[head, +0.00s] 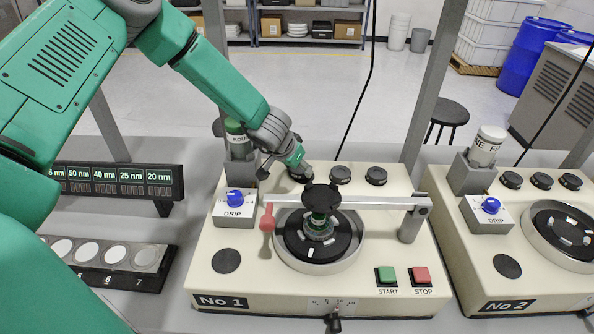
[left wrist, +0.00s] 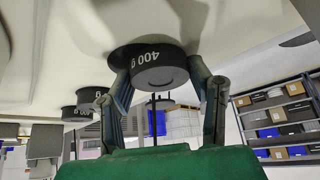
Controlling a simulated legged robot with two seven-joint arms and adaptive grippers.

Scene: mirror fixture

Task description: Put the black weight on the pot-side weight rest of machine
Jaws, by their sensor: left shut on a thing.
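My left gripper (head: 301,170) is over the leftmost spot of the row along the back of machine No 1 (head: 205,285). It is shut on the black weight, marked 400 g in the left wrist view (left wrist: 158,72), with one finger on each side. In the head view the gripper partly hides this weight. The weight is upright against or very near the pale machine top; I cannot tell whether it touches. A flat black disc (head: 226,261) lies on the front left of machine No 1. I cannot tell which spot is the pot-side rest. My right gripper is not in view.
Two more black weights (head: 340,174) (head: 376,176) stand right of the gripper. A grey bar (head: 370,201) crosses above the round plate (head: 284,243), in front of the gripper. A green-capped bottle (head: 236,132) stands left. Machine No 2 (head: 540,290) is at the right.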

